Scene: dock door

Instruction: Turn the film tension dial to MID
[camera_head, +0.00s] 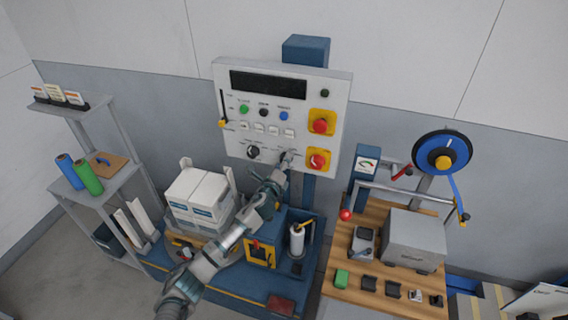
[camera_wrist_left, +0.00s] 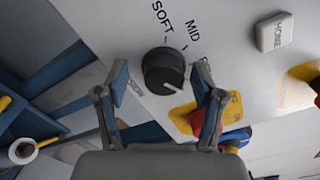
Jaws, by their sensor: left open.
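The film tension dial (camera_wrist_left: 164,70) is a round black knob on the pale panel, centred in the left wrist view. SOFT is printed to its upper left and MID to its upper right. A third label, at the right, is partly hidden by a finger. A white line on the dial lies at its lower right edge, away from MID. My left gripper (camera_wrist_left: 159,80) is open, one finger on each side of the dial with gaps showing. In the head view my left gripper (camera_head: 282,164) is at the panel's lower middle and mostly covers the dial.
The control panel (camera_head: 239,135) carries another black knob (camera_head: 253,152) left of my gripper, a red button on yellow (camera_head: 320,123) and a red-yellow switch (camera_head: 318,160) close to its right. Below stand wrapped white boxes (camera_head: 198,193). A wooden bench (camera_head: 345,285) is at the right.

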